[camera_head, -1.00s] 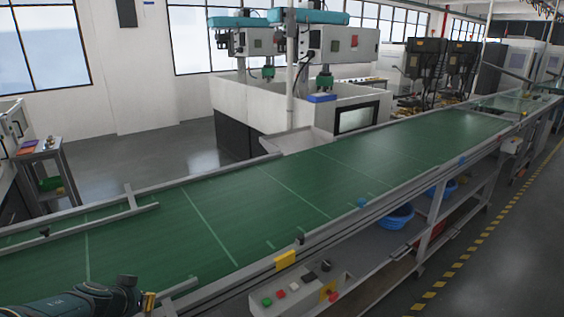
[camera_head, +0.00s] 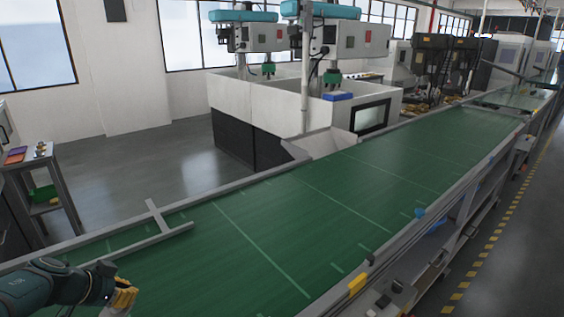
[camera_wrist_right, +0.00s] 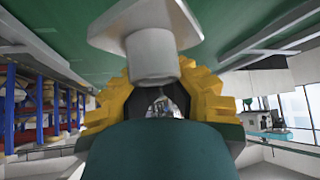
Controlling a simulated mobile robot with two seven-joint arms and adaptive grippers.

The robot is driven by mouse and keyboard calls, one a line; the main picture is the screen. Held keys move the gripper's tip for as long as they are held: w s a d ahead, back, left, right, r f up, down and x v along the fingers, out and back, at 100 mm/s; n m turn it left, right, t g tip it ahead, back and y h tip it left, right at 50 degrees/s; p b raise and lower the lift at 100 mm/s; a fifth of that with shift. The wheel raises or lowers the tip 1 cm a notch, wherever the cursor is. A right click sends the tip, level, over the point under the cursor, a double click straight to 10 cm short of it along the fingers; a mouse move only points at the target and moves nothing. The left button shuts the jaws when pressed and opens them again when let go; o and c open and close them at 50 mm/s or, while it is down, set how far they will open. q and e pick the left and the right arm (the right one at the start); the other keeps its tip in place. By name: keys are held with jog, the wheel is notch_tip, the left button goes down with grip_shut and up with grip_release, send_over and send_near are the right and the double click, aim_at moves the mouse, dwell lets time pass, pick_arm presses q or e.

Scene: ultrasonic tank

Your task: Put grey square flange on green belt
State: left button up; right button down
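The grey square flange (camera_wrist_right: 151,54) shows in the right wrist view, with a flat square plate and a round hub. My right gripper (camera_wrist_right: 153,82) has its yellow fingers shut around the hub, and the plate sticks out beyond the fingers. In the head view my right gripper (camera_head: 122,292) is at the lower left, over the near end of the green belt (camera_head: 290,210). The flange is mostly hidden there. The green belt also shows behind the flange in the right wrist view (camera_wrist_right: 222,22). I cannot tell the gap between flange and belt. My left gripper is not in view.
A grey T-shaped guide rail (camera_head: 160,230) lies on the belt just beyond the gripper. The belt right of it is clear. A yellow block (camera_head: 357,284) sits on the near edge. A side table (camera_head: 42,180) with small parts stands at the left.

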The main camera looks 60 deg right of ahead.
jog(key=shift+w, duration=0.15)
jog(key=shift+f, duration=4.95)
jog(key=shift+b, duration=0.3)
jog(key=shift+f, duration=0.25)
jog(key=c, duration=1.1)
grip_release()
jog(key=shift+r, duration=0.1)
jog(key=shift+c, duration=0.2)
jog(key=shift+r, duration=0.25)
jog(key=v, duration=1.1)
jog(key=shift+a+r+p, duration=0.3)
jog(key=shift+a, duration=0.05)
